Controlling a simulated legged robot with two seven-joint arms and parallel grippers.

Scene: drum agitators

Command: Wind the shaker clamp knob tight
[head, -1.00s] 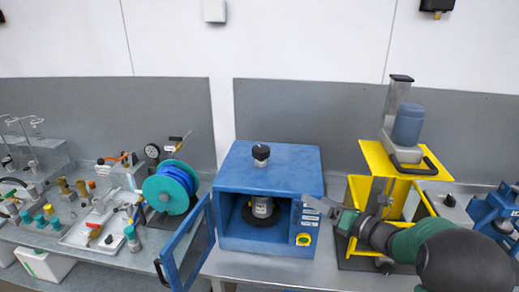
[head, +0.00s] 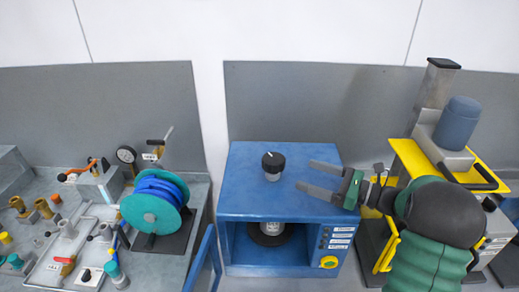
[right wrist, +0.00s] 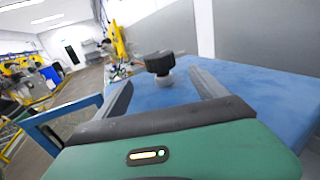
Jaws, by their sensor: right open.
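The blue shaker cabinet (head: 247,192) stands on the bench with its door (head: 204,262) swung open to the left. The black clamp knob (head: 273,161) sits upright on top of it, on a short pale stem. My left gripper is not in view.
A yellow-framed press (head: 420,155) with a blue-grey motor stands to the right, close to my right arm. A teal and blue hose reel (head: 157,203) is left of the cabinet. Further left are valves and fittings on the bench. The space above the cabinet is clear.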

